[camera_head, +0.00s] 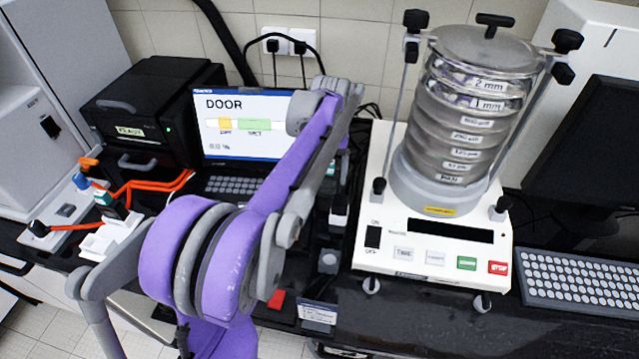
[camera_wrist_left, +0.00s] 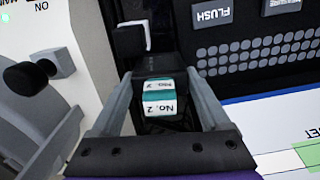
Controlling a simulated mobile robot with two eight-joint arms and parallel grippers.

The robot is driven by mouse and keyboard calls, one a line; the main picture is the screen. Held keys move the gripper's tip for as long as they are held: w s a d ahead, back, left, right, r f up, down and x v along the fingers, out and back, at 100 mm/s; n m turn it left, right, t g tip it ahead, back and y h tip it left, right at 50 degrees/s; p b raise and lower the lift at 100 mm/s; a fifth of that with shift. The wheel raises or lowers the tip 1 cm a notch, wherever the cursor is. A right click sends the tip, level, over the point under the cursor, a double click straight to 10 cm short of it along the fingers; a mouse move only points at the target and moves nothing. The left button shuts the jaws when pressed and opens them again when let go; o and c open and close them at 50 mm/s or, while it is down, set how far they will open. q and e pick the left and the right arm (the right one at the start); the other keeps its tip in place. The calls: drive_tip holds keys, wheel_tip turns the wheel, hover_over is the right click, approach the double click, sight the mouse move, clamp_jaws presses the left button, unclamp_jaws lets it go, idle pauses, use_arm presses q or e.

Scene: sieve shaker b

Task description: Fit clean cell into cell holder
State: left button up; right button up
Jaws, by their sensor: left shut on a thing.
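My left gripper (camera_wrist_left: 158,88) shows in the left wrist view, its two grey fingers shut on a small cell (camera_wrist_left: 158,106) with a teal top and a white label reading "No. 2". A dark block (camera_wrist_left: 155,64) lies just beyond the fingertips; I cannot tell whether the cell touches it or sits in it. In the head view my left arm reaches in between the laptop and the sieve shaker, and its own links hide most of the gripper and the cell. I cannot clearly pick out the cell holder. My right gripper is in neither view.
The sieve shaker (camera_head: 435,235) stands right of the arm, and the laptop (camera_head: 240,105) showing "DOOR" stands behind it. A black device (camera_head: 150,110) is at the back left. A red item (camera_head: 277,299) and a label card (camera_head: 318,314) lie near the front edge.

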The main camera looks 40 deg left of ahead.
sight(329, 185)
use_arm(q)
drive_tip(key=shift+w+f, duration=0.15)
drive_tip(key=shift+f, duration=2.15)
drive_tip(key=shift+f, duration=0.2)
drive_tip(key=o, duration=1.5)
drive_tip(key=shift+r, duration=0.15)
